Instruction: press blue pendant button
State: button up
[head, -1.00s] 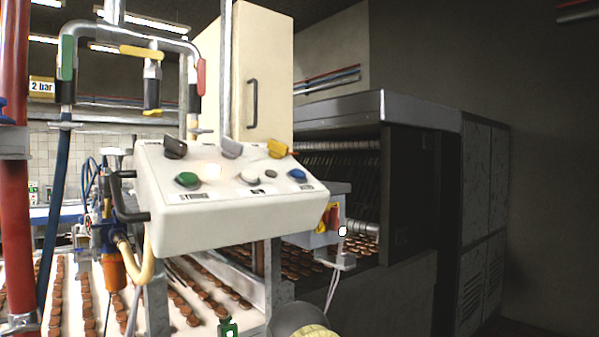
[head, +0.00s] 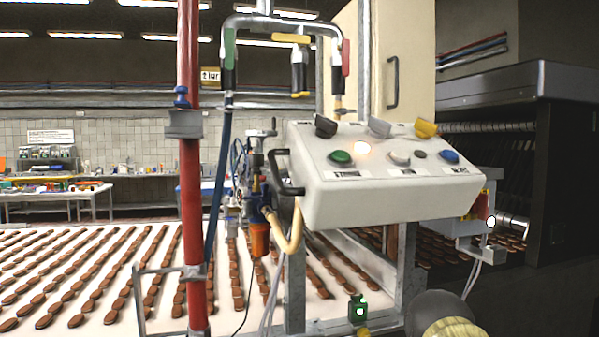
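The white control pendant (head: 370,195) stands on a metal post right of centre in the head view, with its sloped top face toward me. The blue button (head: 449,156) sits near the right end of that face. A green button (head: 341,157) is at the left end, with a white button (head: 399,158) and a small dark button (head: 420,154) between. A lamp (head: 362,147) glows orange-white. I see nothing touching the blue button. My gripper is not in view.
A red vertical pipe (head: 189,225) and a dark blue hose (head: 218,190) stand left of the pendant. A conveyor (head: 110,320) carries rows of brown biscuits. A dark rounded object with a yellowish part (head: 452,330) is at the bottom. A dark machine (head: 565,150) stands at right.

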aim_at(447, 155)
jog(key=z, duration=0.35)
jog(key=k, duration=0.55)
jog(key=z, duration=0.35)
